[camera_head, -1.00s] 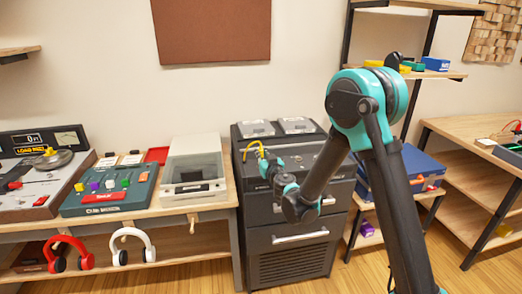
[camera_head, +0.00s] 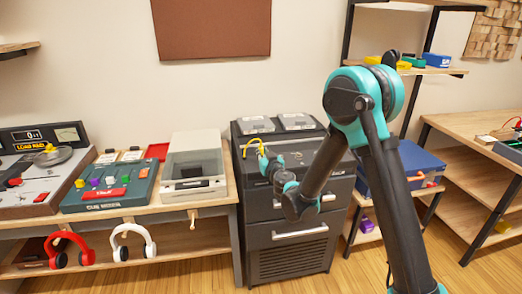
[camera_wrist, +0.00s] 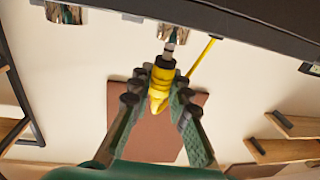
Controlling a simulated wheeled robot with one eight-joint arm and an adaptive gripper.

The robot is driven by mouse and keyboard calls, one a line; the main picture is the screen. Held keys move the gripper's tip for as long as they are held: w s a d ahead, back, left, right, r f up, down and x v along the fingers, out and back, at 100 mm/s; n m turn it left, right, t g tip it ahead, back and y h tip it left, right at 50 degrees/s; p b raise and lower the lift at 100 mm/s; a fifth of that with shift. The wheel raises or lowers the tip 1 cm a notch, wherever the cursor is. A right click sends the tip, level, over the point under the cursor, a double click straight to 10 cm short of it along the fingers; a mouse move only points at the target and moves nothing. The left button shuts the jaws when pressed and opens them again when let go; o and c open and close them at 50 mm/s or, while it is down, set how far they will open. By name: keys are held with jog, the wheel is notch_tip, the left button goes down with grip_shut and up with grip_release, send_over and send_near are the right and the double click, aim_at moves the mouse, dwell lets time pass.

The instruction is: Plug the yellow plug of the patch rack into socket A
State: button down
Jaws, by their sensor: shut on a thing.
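My gripper (camera_wrist: 160,95) is shut on the yellow plug (camera_wrist: 161,82) in the wrist view. The plug's silver tip (camera_wrist: 170,46) points away from the fingers, toward a small shiny square patch on the dark edge at the top. The tip overlaps that patch in the picture; I cannot tell whether it touches or enters anything. The plug's yellow cable (camera_wrist: 202,60) runs up to the dark edge. In the head view, my gripper (camera_head: 264,160) is at the upper left of the dark cabinet (camera_head: 290,260), beside the arched yellow cable (camera_head: 251,142). Socket A's label is not readable.
Two grey panels (camera_head: 297,121) lie on the cabinet top. A shelf with a blue case (camera_head: 415,160) stands right. Open floor lies in front.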

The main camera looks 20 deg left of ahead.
jog(key=shift+f, duration=0.75)
jog(key=c, duration=1.4)
grip_release()
jog(key=shift+o, duration=0.2)
jog(key=shift+r, duration=0.15)
notch_tip(320, 180, up, 10)
jog(key=shift+f, duration=0.15)
